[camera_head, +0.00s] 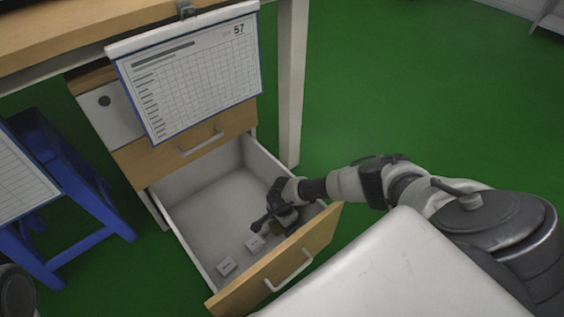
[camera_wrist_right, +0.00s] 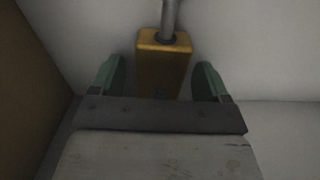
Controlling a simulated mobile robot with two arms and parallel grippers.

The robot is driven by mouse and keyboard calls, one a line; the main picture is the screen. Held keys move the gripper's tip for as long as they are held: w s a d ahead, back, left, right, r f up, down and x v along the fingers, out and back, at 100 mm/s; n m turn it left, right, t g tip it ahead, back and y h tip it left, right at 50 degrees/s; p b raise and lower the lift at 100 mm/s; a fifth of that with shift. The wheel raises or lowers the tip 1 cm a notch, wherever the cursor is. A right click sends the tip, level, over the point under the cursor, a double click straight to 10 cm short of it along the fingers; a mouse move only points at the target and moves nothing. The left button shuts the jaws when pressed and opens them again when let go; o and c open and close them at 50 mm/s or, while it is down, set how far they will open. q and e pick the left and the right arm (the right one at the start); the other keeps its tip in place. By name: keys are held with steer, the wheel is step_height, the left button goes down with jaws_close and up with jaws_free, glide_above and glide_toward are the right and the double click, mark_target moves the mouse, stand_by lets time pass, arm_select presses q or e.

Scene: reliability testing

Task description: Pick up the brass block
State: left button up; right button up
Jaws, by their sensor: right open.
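The brass block (camera_wrist_right: 163,68) is a yellow-brown block with a grey rod rising from a dark collar at its end. In the right wrist view it lies between the two green fingers of my right gripper (camera_wrist_right: 160,78), which is open, with a gap visible on each side. In the head view my right gripper (camera_head: 276,218) is down inside the open drawer (camera_head: 205,205), near its right side. There the gripper mostly hides the block. My left gripper is not in view.
The drawer walls stand close around my right gripper. A clipboard sheet (camera_head: 190,75) hangs above, and a blue stool (camera_head: 60,190) stands left.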

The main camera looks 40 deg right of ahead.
steer(key=c, duration=1.3)
steer(key=shift+c, duration=0.2)
steer(key=shift+r, duration=0.2)
